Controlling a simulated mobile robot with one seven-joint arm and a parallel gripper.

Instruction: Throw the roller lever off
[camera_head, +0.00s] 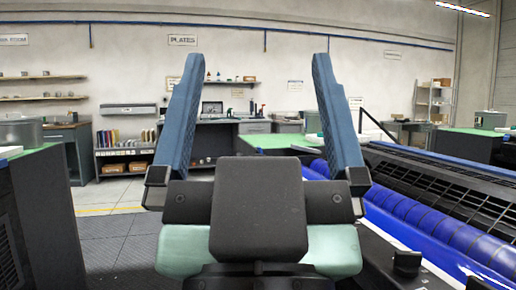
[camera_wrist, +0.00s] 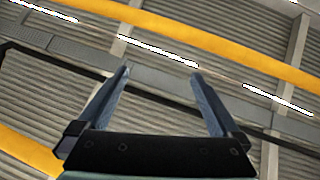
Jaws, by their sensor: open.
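My gripper (camera_head: 258,57) stands large in the middle of the head view, its two blue fingers pointing up and spread wide apart. It is empty. In the wrist view my gripper (camera_wrist: 161,74) is also open, with nothing between the fingers. The ink unit's blue rollers (camera_head: 425,230) run along the right of the head view, beside and beyond my gripper. A small black knob-like part (camera_head: 407,262) stands at the unit's near side, low right. I cannot tell whether it is the roller lever. No lever shows clearly, and my gripper hides part of the unit.
A dark cabinet with a green top (camera_head: 35,200) stands close on the left. A black slatted guard (camera_head: 440,185) lies behind the rollers. Open floor (camera_head: 115,235) shows at left centre. Benches and shelves line the far wall.

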